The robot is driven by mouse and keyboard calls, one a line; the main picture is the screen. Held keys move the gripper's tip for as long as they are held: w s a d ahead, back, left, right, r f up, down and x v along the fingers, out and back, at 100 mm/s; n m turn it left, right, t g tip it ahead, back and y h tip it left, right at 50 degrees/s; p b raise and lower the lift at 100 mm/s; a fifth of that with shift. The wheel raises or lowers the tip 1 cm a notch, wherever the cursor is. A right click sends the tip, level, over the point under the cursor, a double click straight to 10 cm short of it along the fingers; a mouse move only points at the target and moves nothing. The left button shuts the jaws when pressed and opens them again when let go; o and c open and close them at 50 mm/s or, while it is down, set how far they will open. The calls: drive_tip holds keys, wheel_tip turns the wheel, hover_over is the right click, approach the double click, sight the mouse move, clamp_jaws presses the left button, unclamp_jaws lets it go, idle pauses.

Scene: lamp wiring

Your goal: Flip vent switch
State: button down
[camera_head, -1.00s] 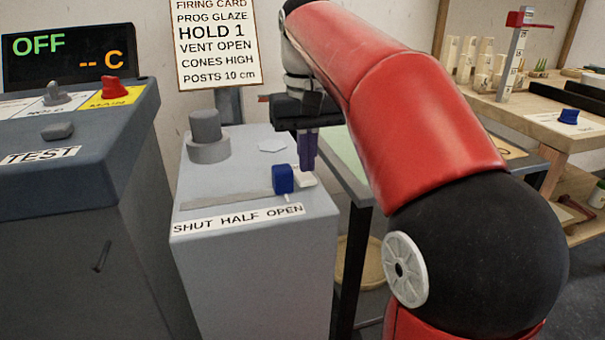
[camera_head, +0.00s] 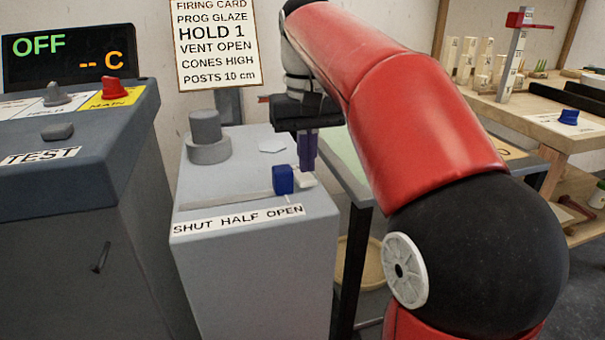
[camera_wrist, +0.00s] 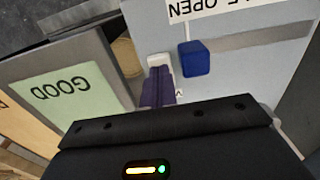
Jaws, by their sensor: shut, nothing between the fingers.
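The vent switch is a blue knob (camera_head: 283,180) on a slot in the top of a grey box (camera_head: 255,262), at the slot's right end beside the word OPEN on the label (camera_head: 238,219). The knob also shows in the wrist view (camera_wrist: 195,59). A small white block (camera_head: 304,180) sits just right of the knob. My gripper (camera_head: 307,166) points down over the box top, behind and right of the knob. Its purple fingers (camera_wrist: 158,90) are shut and empty, next to the white block and apart from the knob in the wrist view.
A grey control console (camera_head: 85,170) with a red MAIN knob and a display reading OFF stands left. A round grey post (camera_head: 206,138) rises from the box's back left. A firing card (camera_head: 217,45) reads VENT OPEN. A table with a GOOD mat (camera_wrist: 62,92) stands beside the box.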

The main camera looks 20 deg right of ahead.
sight(307, 179)
drive_tip(key=shift+f+b, duration=0.65)
drive_tip(key=shift+f, duration=0.35)
idle(0.8)
drive_tip(key=shift+r, duration=0.15)
wheel_tip(307, 179, up, 5)
drive_tip(key=p, duration=0.5)
drive_tip(key=shift+r+p, duration=0.4)
drive_tip(key=shift+r, duration=0.5)
